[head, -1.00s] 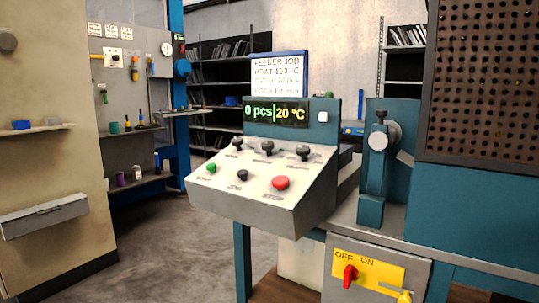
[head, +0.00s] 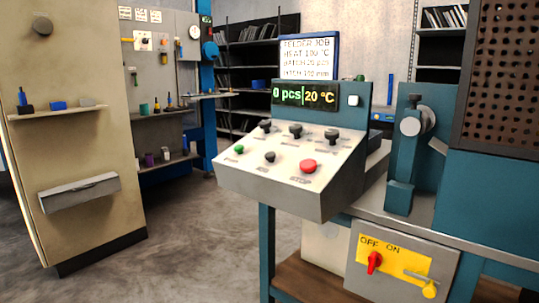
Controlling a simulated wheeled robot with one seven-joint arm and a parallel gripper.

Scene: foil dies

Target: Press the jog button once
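The jog button is the small black button (head: 270,157) in the front row of the sloped control panel (head: 240,180), between the green start button (head: 239,149) and the red stop button (head: 308,166). Its label below is blurred now. Several black knobs stand in the row behind. The display (head: 305,96) above the panel reads 0 pcs and 20 °C. My gripper is not in the head view.
A yellow OFF/ON plate with a red switch (head: 374,262) is below right of the panel. A teal machine post (head: 405,150) stands right. Grey floor (head: 190,240) lies open between.

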